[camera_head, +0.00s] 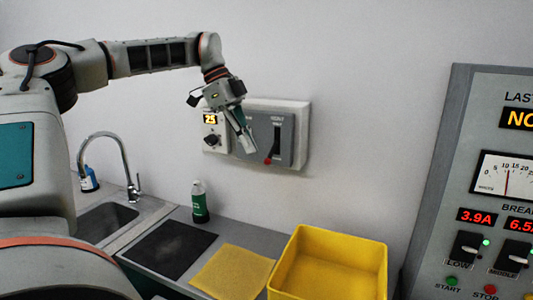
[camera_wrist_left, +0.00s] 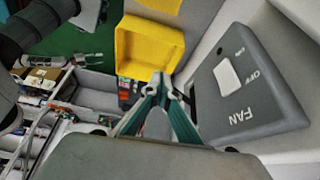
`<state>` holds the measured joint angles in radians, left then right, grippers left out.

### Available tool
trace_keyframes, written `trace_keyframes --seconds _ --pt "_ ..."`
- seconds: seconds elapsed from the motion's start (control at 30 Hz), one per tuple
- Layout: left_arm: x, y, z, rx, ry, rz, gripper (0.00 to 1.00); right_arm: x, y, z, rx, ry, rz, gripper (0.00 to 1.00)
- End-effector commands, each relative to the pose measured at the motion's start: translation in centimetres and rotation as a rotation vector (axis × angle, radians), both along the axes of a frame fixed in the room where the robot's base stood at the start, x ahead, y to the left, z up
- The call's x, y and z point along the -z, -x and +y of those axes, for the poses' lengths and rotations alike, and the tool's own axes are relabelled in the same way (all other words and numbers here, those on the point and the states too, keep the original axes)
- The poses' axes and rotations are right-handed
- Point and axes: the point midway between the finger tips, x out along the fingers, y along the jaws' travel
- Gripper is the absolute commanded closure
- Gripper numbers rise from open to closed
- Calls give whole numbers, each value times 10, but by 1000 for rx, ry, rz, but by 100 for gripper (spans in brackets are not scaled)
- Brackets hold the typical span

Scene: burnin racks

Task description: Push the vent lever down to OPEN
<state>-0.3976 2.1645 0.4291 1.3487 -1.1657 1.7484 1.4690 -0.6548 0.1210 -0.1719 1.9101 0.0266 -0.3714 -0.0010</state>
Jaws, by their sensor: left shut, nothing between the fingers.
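The vent lever (camera_head: 268,161) is on the wall unit in the head view. Its red knob is at the lower end of a dark upright slot (camera_head: 277,140) on a grey plate. The small lettering above the slot is not readable. I cannot make out the lever there. My right gripper is not in view.
Below are a yellow bin (camera_head: 345,240), a yellow cloth (camera_head: 232,270), a black mat (camera_head: 170,246), a green bottle (camera_head: 200,205) and a sink tap (camera_head: 125,160). A control rack (camera_head: 450,120) stands right.

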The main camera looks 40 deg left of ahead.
Motion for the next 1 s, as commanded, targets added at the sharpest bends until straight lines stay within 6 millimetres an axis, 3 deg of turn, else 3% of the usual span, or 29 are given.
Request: trace_keyframes --seconds 0.27,0.63,1.0 --pt "-19 2 8 -4 -3 -2 100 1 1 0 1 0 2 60" --pt "-86 15 37 -4 -3 -3 100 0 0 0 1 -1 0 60" --pt "-108 20 48 -1 -1 1 100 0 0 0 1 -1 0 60"
